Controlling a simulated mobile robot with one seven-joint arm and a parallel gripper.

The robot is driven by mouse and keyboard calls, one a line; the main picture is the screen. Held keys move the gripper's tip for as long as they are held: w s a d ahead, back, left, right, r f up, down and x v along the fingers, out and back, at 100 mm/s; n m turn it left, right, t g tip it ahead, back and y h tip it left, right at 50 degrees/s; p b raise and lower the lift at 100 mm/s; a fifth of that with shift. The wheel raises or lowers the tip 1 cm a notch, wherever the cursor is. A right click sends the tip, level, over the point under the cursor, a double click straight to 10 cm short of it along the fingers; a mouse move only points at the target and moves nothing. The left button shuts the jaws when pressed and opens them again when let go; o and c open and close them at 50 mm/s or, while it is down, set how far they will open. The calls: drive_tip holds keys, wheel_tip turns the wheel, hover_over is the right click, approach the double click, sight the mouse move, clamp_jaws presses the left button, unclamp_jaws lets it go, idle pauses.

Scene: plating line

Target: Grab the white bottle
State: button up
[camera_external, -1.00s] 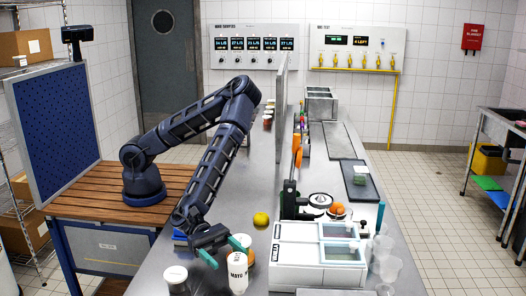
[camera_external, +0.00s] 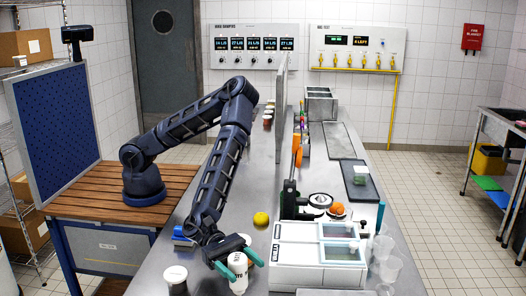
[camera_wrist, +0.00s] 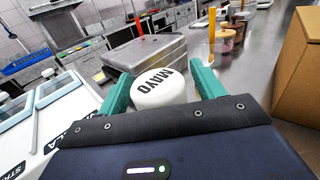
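The white bottle (camera_external: 238,276), marked MAYO, stands on the steel counter near its front. In the wrist view the bottle (camera_wrist: 160,90) shows its rounded white top and black lettering between the two green fingers. My gripper (camera_external: 240,265) is open, with its fingers on either side of the bottle's upper part. In the wrist view my gripper (camera_wrist: 160,88) has a gap at the right finger; the left finger lies close to the bottle, and contact cannot be told.
A dark jar with a white lid (camera_external: 176,278) stands left of the bottle. A white machine with clear lids (camera_external: 318,255) stands close on the right. A yellow ball-like fruit (camera_external: 260,219) lies behind on the counter (camera_external: 240,195).

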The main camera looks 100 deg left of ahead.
drive_tip(key=c, duration=0.6)
drive_tip(key=shift+r, duration=0.1)
drive_tip(key=shift+c, duration=0.2)
